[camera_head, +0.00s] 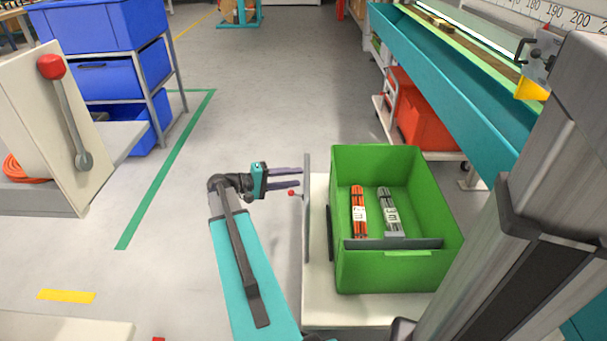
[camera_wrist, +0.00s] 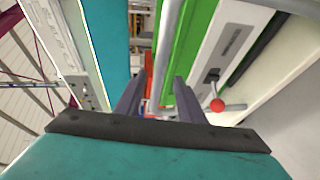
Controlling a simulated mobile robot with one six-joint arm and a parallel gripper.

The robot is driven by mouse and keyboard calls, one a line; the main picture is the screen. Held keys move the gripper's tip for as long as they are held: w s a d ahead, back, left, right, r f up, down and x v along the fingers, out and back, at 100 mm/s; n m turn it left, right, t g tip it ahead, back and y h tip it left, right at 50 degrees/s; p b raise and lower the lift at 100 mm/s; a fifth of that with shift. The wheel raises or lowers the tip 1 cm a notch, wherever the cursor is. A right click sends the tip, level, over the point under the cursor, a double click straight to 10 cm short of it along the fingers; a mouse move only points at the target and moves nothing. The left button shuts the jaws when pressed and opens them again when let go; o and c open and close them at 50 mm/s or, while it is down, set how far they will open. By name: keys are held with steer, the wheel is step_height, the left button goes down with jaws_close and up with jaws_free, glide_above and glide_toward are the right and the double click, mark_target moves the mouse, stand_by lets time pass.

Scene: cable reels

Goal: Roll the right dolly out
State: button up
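A low white-framed dolly (camera_head: 383,122) with a white upright handle stands at the right, partly under a long teal bench. It carries red crates (camera_head: 425,127); its far side is hidden by the bench. In the wrist view my gripper (camera_wrist: 157,95) also shows spread fingers with nothing held. Small red patches lie beyond them there; I cannot tell whether they are the crates.
A green crate (camera_head: 400,272) with orange and grey bundles sits on a white surface right of my gripper. A red-knobbed lever (camera_head: 291,192) is close to the fingers. Blue bins (camera_head: 120,70) stand on a rack at left. The aisle floor (camera_head: 270,90) is clear.

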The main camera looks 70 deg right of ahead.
steer(key=shift+p+v, duration=0.45)
steer(key=shift+v, duration=1.8)
steer(key=shift+r, duration=0.1)
steer(key=w+a+r+n+t+h+p, duration=0.1)
steer(key=w+a+r+n+t+p, duration=0.15)
steer(key=w+a+p, duration=0.55)
steer(key=w+a+f+n+t+p, duration=0.1)
steer(key=a+f+n+p, duration=0.1)
steer(key=a+p, duration=0.4)
steer(key=w+a+f+n+t+p, duration=0.1)
steer(key=a+f+n+p, duration=0.15)
steer(key=a, duration=0.55)
steer(key=s+a+f+n+y+p, duration=0.1)
steer(key=s+a+y+p, duration=0.3)
steer(key=a, duration=0.8)
steer(key=s+a+f+n+t+y+p, duration=0.1)
steer(key=s+a+f+y+p, duration=0.3)
steer(key=a, duration=0.8)
steer(key=s+a+f+n+y+p, duration=0.1)
steer(key=s+a+f+y+p, duration=0.2)
steer(key=a, duration=1)
steer(key=s+y+p, duration=0.1)
steer(key=s+p, duration=0.1)
steer(key=shift+s+f+t, duration=0.15)
steer(key=shift+s+t, duration=0.2)
steer(key=shift+s, duration=0.05)
